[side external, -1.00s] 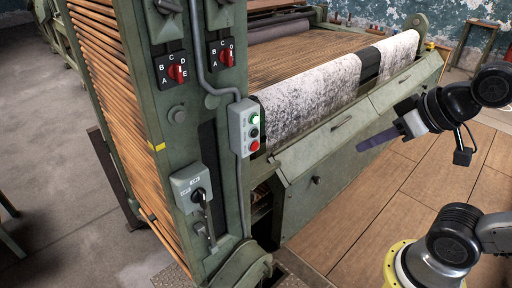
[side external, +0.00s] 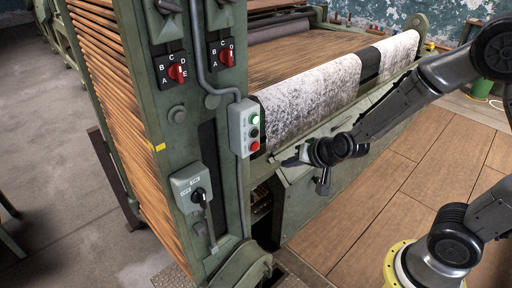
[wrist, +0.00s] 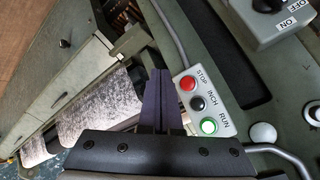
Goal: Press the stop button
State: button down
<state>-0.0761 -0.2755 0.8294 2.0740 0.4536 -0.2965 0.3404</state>
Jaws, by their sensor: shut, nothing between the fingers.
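The stop button is the red one (side external: 255,146) at the bottom of a grey control box (side external: 235,130) on the green machine post. In the wrist view the red stop button (wrist: 188,83) carries the label STOP, beside a black INCH button (wrist: 197,103) and a lit green RUN button (wrist: 208,126). My gripper (side external: 290,161) is to the right of the box and a little lower, apart from the red button in the side view. In the wrist view its shut, empty purple fingers (wrist: 157,80) point past the left side of the box.
A grey on/off switch box (side external: 192,188) sits lower on the post, and two red rotary selectors (side external: 177,72) higher up. A conduit (side external: 203,60) runs beside the control box. A speckled white cloth roll (side external: 310,100) lies behind my arm.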

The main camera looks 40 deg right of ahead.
jog(key=shift+s+f, duration=0.1)
jog(key=shift+f, duration=0.2)
send_near(257, 149)
jog(key=shift+w+d+f, duration=0.1)
jog(key=shift+w+f, duration=0.4)
jog(key=shift+f, duration=0.3)
jog(key=shift+w+d+f, duration=0.1)
jog(key=shift+w+f, duration=0.35)
jog(key=shift+f, duration=0.4)
jog(key=shift+w+d+f, duration=0.1)
jog(key=shift+w+f, duration=0.4)
jog(key=shift+f, duration=0.3)
jog(key=shift+w, duration=0.95)
dwell(1.2)
jog(key=shift+s, duration=0.95)
